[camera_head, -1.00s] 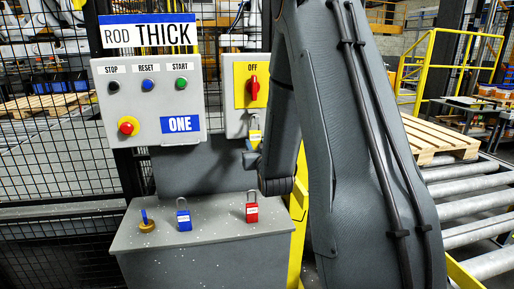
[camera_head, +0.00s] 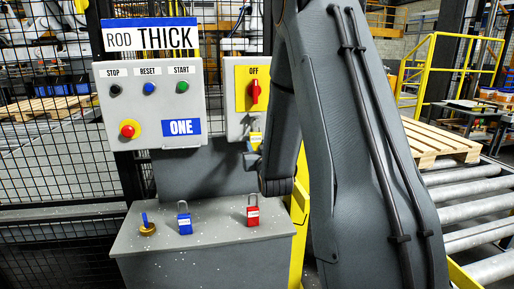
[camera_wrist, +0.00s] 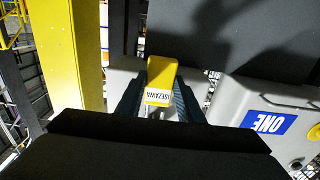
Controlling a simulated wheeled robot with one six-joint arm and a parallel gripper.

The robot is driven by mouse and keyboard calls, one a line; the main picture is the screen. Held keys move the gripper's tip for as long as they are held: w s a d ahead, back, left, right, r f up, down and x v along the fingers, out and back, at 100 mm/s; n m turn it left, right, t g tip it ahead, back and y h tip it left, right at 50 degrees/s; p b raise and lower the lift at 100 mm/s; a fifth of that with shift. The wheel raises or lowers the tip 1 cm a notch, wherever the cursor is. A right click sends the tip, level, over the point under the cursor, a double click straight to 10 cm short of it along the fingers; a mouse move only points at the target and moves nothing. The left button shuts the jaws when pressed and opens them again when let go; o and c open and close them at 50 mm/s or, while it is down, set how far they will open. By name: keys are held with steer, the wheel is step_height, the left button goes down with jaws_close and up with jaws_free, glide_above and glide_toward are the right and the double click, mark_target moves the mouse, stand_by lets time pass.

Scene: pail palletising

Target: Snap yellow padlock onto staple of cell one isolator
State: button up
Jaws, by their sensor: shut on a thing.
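The yellow padlock (camera_wrist: 161,80) is held between the two dark fingers of my gripper (camera_wrist: 158,104) in the wrist view. Its printed label faces the camera. The cell one isolator (camera_head: 238,120) is a grey box with a yellow plate and a red handle (camera_head: 255,91) at OFF. My arm covers its right side. I cannot make out the staple, or whether the shackle touches it.
The control box marked ONE (camera_head: 180,128) stands close left of the isolator. Below, a grey ledge (camera_head: 205,240) holds a blue padlock (camera_head: 184,218), a red padlock (camera_head: 253,210) and a brass item with a blue tag (camera_head: 147,226). A yellow post (camera_wrist: 73,55) and a roller conveyor (camera_head: 475,210) stand nearby.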

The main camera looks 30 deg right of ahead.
steer(key=shift+r+p, duration=0.4)
steer(key=shift+r, duration=0.5)
steer(key=shift+f, duration=0.2)
steer(key=shift+f+b, duration=0.35)
steer(key=shift+b, duration=0.1)
steer(key=shift+s+f, duration=0.1)
steer(key=shift+f, duration=0.1)
steer(key=o, duration=1.3)
steer(key=shift+o, duration=0.2)
